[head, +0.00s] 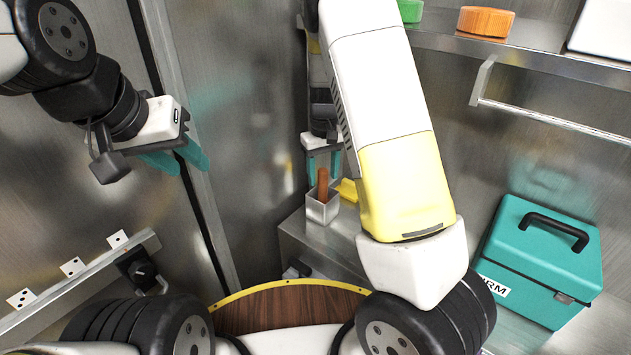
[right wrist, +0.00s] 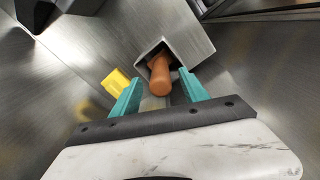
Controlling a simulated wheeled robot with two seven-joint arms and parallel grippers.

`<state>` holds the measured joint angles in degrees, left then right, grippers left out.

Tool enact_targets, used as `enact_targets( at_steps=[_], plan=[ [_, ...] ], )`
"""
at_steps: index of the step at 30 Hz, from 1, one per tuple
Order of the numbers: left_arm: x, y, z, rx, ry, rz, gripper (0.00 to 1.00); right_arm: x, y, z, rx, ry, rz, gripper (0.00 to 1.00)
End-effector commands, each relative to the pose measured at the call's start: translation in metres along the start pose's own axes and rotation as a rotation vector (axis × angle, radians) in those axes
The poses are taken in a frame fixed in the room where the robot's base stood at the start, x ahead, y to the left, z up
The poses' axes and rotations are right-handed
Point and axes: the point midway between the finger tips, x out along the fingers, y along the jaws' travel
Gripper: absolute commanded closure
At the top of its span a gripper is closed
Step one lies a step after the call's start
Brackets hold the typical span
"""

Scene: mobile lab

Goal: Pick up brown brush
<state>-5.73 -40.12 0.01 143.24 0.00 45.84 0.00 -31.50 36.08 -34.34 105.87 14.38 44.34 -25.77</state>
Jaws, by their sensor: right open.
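The brown brush (head: 322,185) stands in a small square metal holder (head: 322,210), with only its rounded handle showing. In the right wrist view the brush handle (right wrist: 160,76) sticks up out of the holder (right wrist: 183,47), towards the camera. My right gripper (head: 324,168) is open above the holder. Its teal fingertips (right wrist: 161,82) lie to either side of the handle in the wrist view, with gaps on both sides. The brush's lower end is hidden in the holder. My left gripper (head: 180,162) is open and empty at the upper left, far from the brush.
The holder stands on a metal ledge (head: 297,230), beside a yellow object (head: 348,190); the yellow object also shows in the wrist view (right wrist: 116,82). A teal toolbox (head: 540,260) stands at right. A shelf above holds an orange round object (head: 485,21) and a green one (head: 410,10).

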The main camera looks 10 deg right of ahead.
Motion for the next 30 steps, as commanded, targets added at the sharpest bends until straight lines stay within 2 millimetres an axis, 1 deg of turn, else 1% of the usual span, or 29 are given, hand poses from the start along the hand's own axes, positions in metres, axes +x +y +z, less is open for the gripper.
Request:
enact_targets(
  at_steps=[1, 3, 6, 9, 15, 16, 20, 21, 24, 30],
  plan=[
    [0.0, 0.0, 0.0, 0.0, 0.0, 0.0, 0.64, 0.009, -0.001, 0.002, 0.0, -0.005, 0.0, 0.48],
    [0.0, 0.0, 0.0, 0.0, 0.0, 0.0, 0.64, 0.02, -0.001, 0.002, 0.0, -0.005, 0.001, 0.48],
    [0.0, 0.0, 0.0, 0.0, 0.0, 0.0, 0.64, 0.033, -0.001, 0.002, 0.001, -0.003, 0.001, 0.48],
    [0.0, 0.0, 0.0, 0.0, 0.0, 0.0, 0.64, 0.038, -0.001, 0.002, 0.001, -0.001, 0.0, 0.48],
    [0.0, 0.0, 0.0, 0.0, 0.0, 0.0, 0.64, 0.039, -0.001, 0.001, 0.001, 0.0, 0.0, 0.48],
    [0.0, 0.0, 0.0, 0.0, 0.0, 0.0, 0.64, 0.039, -0.001, 0.001, 0.001, 0.0, 0.0, 0.5],
    [0.0, 0.0, 0.0, 0.0, 0.0, 0.0, 0.64, 0.039, -0.001, 0.001, 0.001, 0.0, 0.0, 0.75],
    [0.0, 0.0, 0.0, 0.0, 0.0, 0.0, 0.64, 0.039, -0.001, 0.001, 0.001, 0.0, 0.0, 0.83],
    [0.0, 0.0, 0.0, 0.0, 0.0, 0.0, 0.64, 0.039, -0.001, 0.001, 0.001, 0.0, 0.0, 1.0],
    [0.0, 0.0, 0.0, 0.0, 0.0, 0.0, 0.64, 0.038, -0.001, 0.001, 0.001, 0.0, 0.0, 1.0]
  ],
)
